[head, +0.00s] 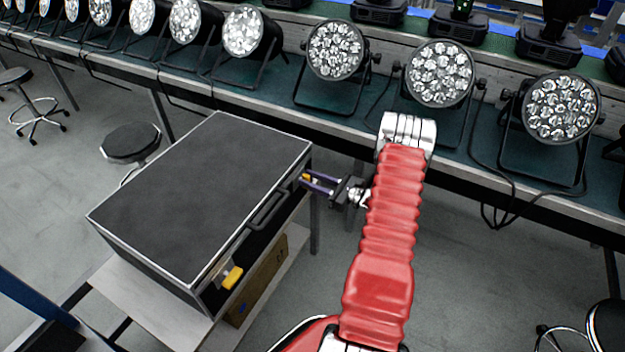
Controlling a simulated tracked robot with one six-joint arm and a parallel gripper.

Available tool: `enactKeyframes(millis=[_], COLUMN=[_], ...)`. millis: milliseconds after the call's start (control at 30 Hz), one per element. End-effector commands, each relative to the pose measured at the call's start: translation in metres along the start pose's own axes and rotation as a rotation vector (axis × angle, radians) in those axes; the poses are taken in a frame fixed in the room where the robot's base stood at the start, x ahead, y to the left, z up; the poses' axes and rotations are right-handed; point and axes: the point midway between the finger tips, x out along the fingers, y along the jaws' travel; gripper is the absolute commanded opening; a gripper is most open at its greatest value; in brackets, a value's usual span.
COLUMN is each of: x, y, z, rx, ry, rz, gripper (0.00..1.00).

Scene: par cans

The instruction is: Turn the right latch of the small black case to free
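The small black case (205,185) has silver edges and lies closed and flat, with a handle (268,210) on its front side. Its right latch has a yellow tab (306,177) near the far right corner, partly hidden by my fingers. The other latch, with a larger yellow tab (232,277), sits near the front corner and sticks outward. My gripper (311,181) has dark purple fingers that reach from the right to the right latch. The fingers look apart, with their tips at the yellow tab. I cannot tell whether they touch it.
A long bench (290,118) with several par cans (440,73) runs behind. Stools (132,142) stand on the grey floor. Free floor lies right of my arm.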

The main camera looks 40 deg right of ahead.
Motion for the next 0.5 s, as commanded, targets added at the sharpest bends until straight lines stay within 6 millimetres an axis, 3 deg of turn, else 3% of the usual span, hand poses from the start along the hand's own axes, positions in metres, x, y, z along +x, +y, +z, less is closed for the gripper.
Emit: enactKeyframes(millis=[133,500], x=[-0.0002,-0.0003], y=[0.0000,0.0000], z=[-0.0001,-0.0001], rx=[0.000,0.000], ry=[0.000,0.000], rz=[0.000,0.000], gripper=[0.31,0.05])
